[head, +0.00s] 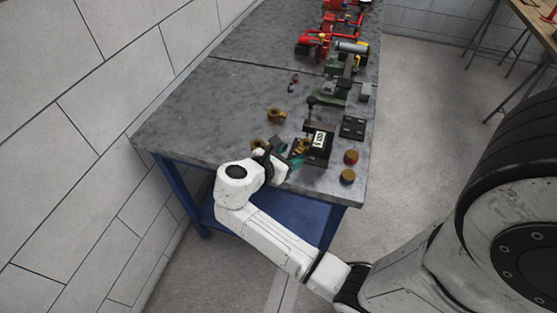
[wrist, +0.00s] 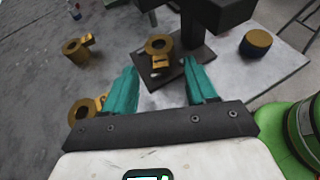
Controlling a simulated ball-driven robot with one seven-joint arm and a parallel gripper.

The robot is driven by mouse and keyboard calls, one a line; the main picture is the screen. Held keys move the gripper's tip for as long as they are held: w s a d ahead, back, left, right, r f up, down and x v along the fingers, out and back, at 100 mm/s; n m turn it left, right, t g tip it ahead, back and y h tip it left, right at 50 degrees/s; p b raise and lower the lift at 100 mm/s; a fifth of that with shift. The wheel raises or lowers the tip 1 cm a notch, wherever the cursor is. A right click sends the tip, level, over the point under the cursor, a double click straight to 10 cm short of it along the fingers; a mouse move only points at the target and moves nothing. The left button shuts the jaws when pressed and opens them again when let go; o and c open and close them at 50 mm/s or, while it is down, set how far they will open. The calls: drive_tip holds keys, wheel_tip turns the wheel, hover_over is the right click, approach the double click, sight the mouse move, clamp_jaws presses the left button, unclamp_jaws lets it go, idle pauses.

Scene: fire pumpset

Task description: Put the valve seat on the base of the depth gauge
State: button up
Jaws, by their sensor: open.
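The depth gauge (head: 319,141) stands near the table's front end, with a dark head and a lit display. In the wrist view its dark base plate (wrist: 150,77) lies ahead of my fingers, with its column behind. A brass ring-shaped part with a tab, seemingly a valve seat (wrist: 158,44), appears to sit on that base; it also shows in the head view (head: 303,146). My gripper (wrist: 160,67) is open, its teal fingers either side of the line to this part, apparently not touching it. My gripper also shows in the head view (head: 286,160), beside the gauge.
Two similar brass parts stand to the left, one farther (wrist: 76,52) and one near my left finger (wrist: 82,112). A brass-topped cylinder (wrist: 256,43) stands right of the gauge. A black block (head: 353,127) and machinery (head: 335,45) lie beyond. The table's left side is clear.

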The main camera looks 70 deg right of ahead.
drive_tip(key=v, duration=0.5)
drive_tip(key=shift+w+a+r, duration=0.1)
drive_tip(key=shift+a+r, duration=0.05)
drive_tip(key=shift+a, duration=0.2)
